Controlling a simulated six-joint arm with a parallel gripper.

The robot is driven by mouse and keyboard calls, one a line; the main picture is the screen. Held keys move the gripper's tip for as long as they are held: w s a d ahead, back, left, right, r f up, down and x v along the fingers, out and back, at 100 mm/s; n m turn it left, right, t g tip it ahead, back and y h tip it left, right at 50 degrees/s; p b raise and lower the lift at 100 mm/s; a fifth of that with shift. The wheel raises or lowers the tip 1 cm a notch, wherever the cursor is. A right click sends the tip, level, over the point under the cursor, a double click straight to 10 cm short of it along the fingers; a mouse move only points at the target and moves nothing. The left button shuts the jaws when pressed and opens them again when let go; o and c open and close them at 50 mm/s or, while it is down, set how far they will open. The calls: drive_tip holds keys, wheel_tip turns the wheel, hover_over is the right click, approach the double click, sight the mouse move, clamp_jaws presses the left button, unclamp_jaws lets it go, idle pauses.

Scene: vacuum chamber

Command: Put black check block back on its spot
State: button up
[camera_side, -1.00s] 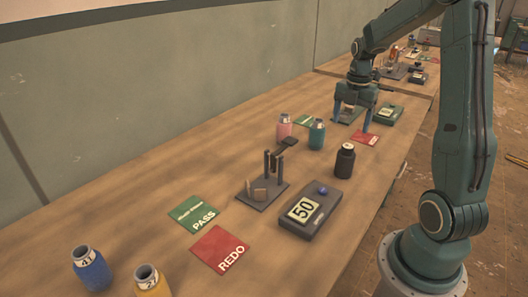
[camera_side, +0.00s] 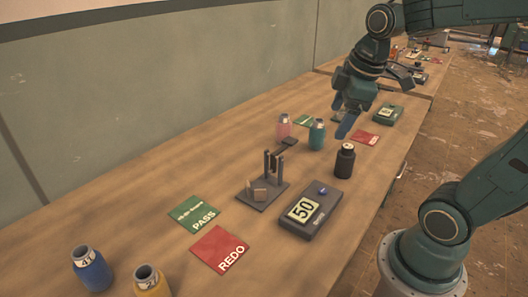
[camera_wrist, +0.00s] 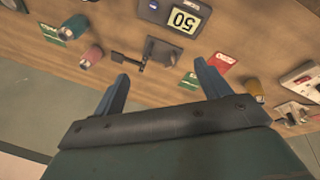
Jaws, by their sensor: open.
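A black bottle-shaped piece (camera_side: 345,162) stands upright on the bench, right of the teal jar; it is the only loose black piece I can make out, and I take it as the black check block. Its marked spot cannot be made out. My gripper (camera_side: 343,120) is in the air above and behind it, apart from it, fingers tilted downward. In the wrist view, my gripper (camera_wrist: 162,75) has its two blue fingers spread with nothing between them.
A dark balance stand (camera_side: 264,190) and a grey meter reading 50 (camera_side: 312,210) stand mid-bench. A teal jar (camera_side: 317,134) and pink jar (camera_side: 284,126) are close by. Green PASS (camera_side: 196,213) and red REDO (camera_side: 220,249) cards lie in front, with blue (camera_side: 91,270) and yellow (camera_side: 150,284) jars.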

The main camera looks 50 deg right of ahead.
drive_tip(key=s+a+m+t+y, duration=0.1)
drive_tip(key=s+a+m+t, duration=0.1)
drive_tip(key=s+a+m, duration=0.4)
drive_tip(key=shift+s+a+r+m, duration=0.15)
drive_tip(key=shift+s+a+m, duration=0.15)
drive_tip(key=shift+s+a, duration=0.4)
